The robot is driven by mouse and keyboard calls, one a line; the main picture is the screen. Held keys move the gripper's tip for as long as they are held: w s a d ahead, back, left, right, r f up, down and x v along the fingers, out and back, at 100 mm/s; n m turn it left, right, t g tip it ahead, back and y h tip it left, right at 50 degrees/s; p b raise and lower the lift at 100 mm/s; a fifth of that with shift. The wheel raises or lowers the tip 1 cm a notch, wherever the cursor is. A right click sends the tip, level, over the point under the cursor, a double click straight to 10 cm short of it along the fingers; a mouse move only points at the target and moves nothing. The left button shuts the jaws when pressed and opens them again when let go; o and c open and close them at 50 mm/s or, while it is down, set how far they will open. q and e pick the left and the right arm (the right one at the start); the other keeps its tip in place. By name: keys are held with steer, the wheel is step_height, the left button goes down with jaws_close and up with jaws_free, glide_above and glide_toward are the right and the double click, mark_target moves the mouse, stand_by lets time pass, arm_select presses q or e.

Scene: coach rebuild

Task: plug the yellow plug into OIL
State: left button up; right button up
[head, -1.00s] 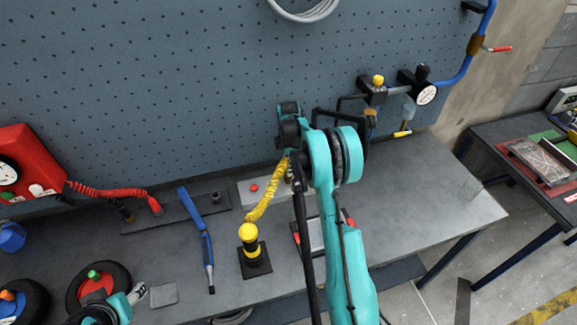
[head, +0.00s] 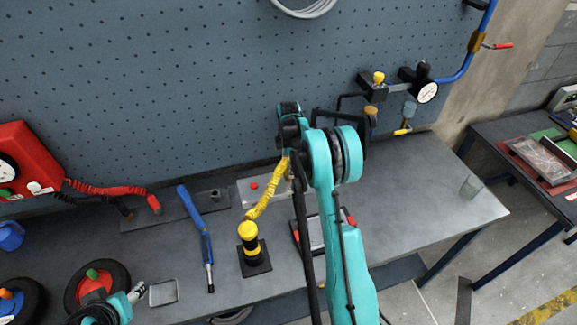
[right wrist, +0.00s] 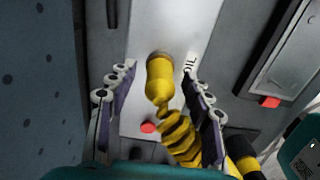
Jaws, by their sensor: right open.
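The yellow plug (right wrist: 160,80) stands between the fingers of my right gripper (right wrist: 160,73) in the right wrist view. Its far end meets a brass-coloured ring on a pale panel (right wrist: 198,22), beside the OIL label (right wrist: 189,66). I cannot tell how deep it sits. The right fingers are open, one on each side, apart from the plug. In the head view my arm hides the plug. Its coiled yellow cable (head: 267,203) runs to a black and yellow post (head: 250,251). My left gripper (head: 137,292) is at the lower left, too small to judge.
A red button (right wrist: 148,127) is on the panel near the plug. A framed plate (head: 314,231) lies to the right, partly behind my arm. A blue-handled tool (head: 199,235) and a red coiled hose (head: 110,190) lie to the left. The bench's right end is mostly clear.

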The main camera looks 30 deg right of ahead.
steer(key=shift+r, duration=0.1)
step_height(320, 180, up, 12)
stand_by(0.4)
